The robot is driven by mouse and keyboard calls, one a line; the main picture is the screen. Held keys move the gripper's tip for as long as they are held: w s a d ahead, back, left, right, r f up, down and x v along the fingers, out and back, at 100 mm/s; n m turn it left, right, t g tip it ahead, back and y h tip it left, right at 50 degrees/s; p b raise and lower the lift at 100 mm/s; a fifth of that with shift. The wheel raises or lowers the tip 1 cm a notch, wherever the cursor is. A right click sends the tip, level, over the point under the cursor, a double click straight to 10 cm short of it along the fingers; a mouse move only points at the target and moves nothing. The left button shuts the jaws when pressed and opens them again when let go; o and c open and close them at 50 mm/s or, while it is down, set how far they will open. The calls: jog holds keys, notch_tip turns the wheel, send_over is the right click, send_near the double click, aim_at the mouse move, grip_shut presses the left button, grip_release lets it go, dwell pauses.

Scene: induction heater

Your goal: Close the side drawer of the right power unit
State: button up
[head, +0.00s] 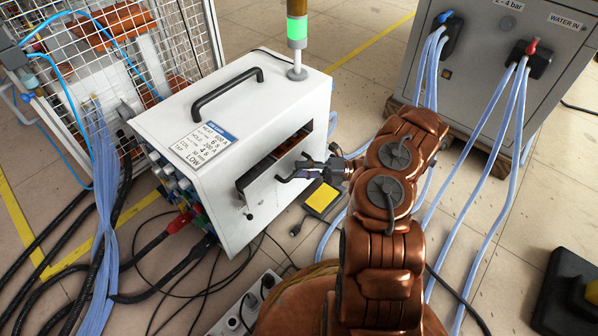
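The power unit (245,97) is a white box with a black top handle, standing left of the middle in the head view. A side drawer (258,181) sits in its right-hand face, and it appears to stand out from the dark slot, with coppery parts inside. My gripper (300,173) is at the drawer's front, beside its right part. Its dark fingers overlap the drawer front and what may be a handle, so contact and finger opening are unclear.
A yellow-topped pedal (322,198) lies on the floor below my gripper. A grey water cabinet (487,75) with blue hoses stands at the upper right. Cables and a power strip (245,303) lie in front. A mesh cage (122,45) is at the left.

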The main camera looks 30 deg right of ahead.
jog(key=shift+w+a+r, duration=0.1)
jog(key=shift+w+a, duration=0.1)
jog(key=shift+a, duration=0.25)
grip_shut()
dwell(0.5)
